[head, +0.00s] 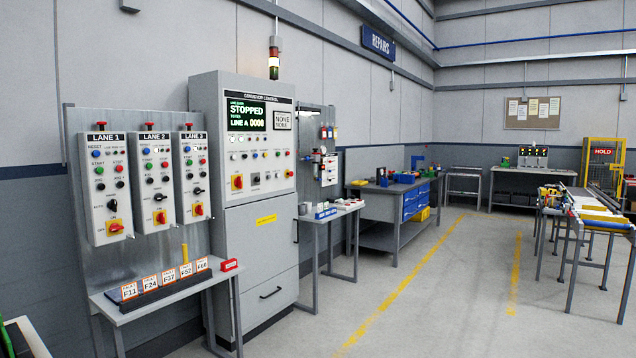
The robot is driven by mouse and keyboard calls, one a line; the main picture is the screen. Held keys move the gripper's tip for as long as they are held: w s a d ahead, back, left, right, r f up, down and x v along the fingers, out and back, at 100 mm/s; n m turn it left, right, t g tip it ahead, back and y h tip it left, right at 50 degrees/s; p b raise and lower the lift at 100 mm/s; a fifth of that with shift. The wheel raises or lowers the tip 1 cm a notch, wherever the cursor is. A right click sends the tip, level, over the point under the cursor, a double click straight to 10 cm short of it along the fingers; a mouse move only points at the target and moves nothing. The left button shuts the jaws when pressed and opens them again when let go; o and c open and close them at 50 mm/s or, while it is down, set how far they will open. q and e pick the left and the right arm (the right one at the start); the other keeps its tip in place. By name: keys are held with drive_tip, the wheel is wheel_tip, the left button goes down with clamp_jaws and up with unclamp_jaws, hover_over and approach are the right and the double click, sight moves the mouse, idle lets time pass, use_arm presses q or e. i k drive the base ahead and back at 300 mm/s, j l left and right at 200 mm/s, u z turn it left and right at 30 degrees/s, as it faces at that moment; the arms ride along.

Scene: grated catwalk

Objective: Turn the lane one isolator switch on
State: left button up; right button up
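The lane one control box (103,190) is the leftmost of three grey boxes on a metal panel at the left. Its label reads LANE 1. The lane one isolator switch (115,227) is a red rotary handle on a yellow plate at the bottom of this box. The handle looks turned roughly sideways, but it is too small to read its on or off marking. Above it are a black selector knob and several coloured buttons. Nothing covers the switch. Neither of my grippers shows in the head view.
Similar isolators sit on the LANE 2 box (160,217) and LANE 3 box (198,210). A shelf (170,293) with numbered tags juts out below. A tall control cabinet (262,240) reading STOPPED stands to the right. The floor (400,310) ahead and right is clear.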

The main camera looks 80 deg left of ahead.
sight(114, 227)
drive_tip(key=u, duration=3.75)
drive_tip(key=i+l+z, duration=0.2)
drive_tip(key=z, duration=0.15)
drive_tip(key=i+l+z, duration=0.2)
drive_tip(key=z, duration=0.15)
drive_tip(key=i+l+z, duration=0.1)
drive_tip(key=i+z, duration=0.25)
drive_tip(key=i+l+z, duration=0.3)
drive_tip(key=i, duration=0.15)
drive_tip(key=i+z, duration=0.3)
drive_tip(key=i+u, duration=0.95)
